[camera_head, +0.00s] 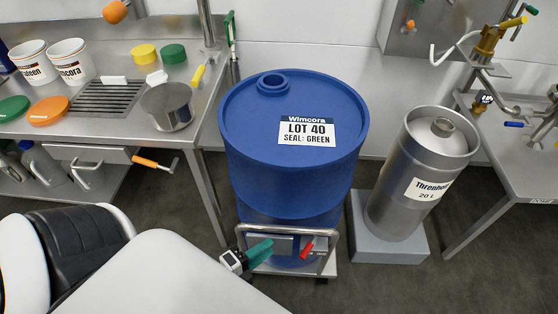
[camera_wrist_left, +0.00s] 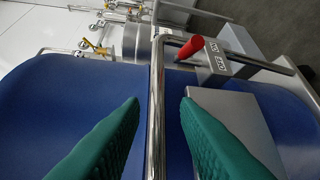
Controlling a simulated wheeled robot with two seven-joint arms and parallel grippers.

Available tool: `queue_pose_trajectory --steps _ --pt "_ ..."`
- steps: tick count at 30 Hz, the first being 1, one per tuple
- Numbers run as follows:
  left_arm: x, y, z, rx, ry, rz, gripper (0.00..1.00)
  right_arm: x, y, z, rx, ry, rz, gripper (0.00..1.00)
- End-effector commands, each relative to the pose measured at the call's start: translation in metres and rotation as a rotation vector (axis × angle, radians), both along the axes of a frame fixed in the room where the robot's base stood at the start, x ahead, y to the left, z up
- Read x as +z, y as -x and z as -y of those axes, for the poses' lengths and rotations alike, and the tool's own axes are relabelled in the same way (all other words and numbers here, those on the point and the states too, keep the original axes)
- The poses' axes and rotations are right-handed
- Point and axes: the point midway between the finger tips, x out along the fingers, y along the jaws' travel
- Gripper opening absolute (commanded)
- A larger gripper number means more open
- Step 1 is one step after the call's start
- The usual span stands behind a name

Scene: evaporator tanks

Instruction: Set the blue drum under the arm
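The blue drum (camera_head: 295,150) stands upright on a low wheeled trolley, with a label reading "Wimcora LOT 40 SEAL: GREEN" and an open-looking round neck on top. The trolley has a steel handle rail (camera_head: 290,229) with a red lever (camera_head: 307,249). My left gripper (camera_head: 262,252), with teal fingers, is at the rail's front left. In the left wrist view, the rail (camera_wrist_left: 157,100) runs between the two spread fingers (camera_wrist_left: 161,100), with gaps visible on both sides. Brass valves with pipework (camera_head: 488,42) stand at the far right; I cannot tell which part is the arm. My right gripper is out of view.
A steel drum marked "Threnhold 20 L" (camera_head: 424,170) stands on a grey plinth (camera_head: 390,245), right of the blue drum. A steel bench (camera_head: 205,125) with buckets, caps and a pot is close on the left. Another bench (camera_head: 520,175) is at right. Floor is clear at front right.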

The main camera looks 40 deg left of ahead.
Motion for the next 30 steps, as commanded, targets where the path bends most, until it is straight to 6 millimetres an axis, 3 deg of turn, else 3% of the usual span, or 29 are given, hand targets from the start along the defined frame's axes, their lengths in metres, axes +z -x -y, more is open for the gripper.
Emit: queue_pose_trajectory --steps 3,9,30 --pt "0.002 0.019 -0.005 0.003 0.0 -0.002 0.29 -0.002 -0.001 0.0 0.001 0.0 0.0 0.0" --pt "0.004 0.031 -0.008 0.002 0.0 0.0 0.29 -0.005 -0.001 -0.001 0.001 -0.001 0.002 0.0" --pt "0.004 0.032 -0.008 0.001 0.0 0.0 0.29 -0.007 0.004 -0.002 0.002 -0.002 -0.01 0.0"
